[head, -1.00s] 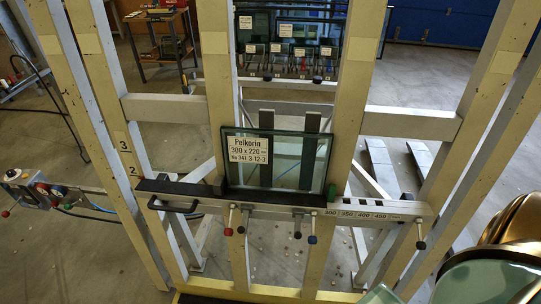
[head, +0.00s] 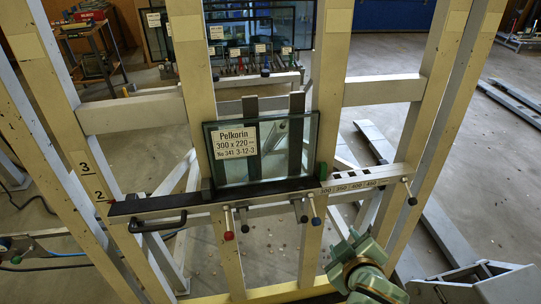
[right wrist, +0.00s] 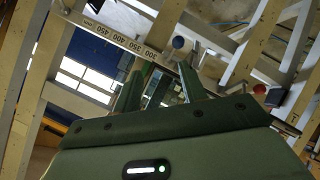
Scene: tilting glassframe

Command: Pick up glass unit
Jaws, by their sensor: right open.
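The glass unit (head: 270,160) is a clear pane with dark edges and a white label reading "Pelkorin 300 x 220". It stands leaning against two dark uprights of the tilting frame, its bottom edge on the black ledge (head: 160,204). A green block (head: 323,171) is at its lower right corner. My right gripper (head: 350,243) is green, below and to the right of the glass and apart from it. In the right wrist view its two fingers (right wrist: 160,85) are spread, with nothing clearly held between them. My left gripper is not in view.
Knobbed levers (head: 315,207) hang below the ledge, close to my right gripper. A size scale (head: 360,182) runs right of the glass. Glass racks and a tool table (head: 90,40) stand behind.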

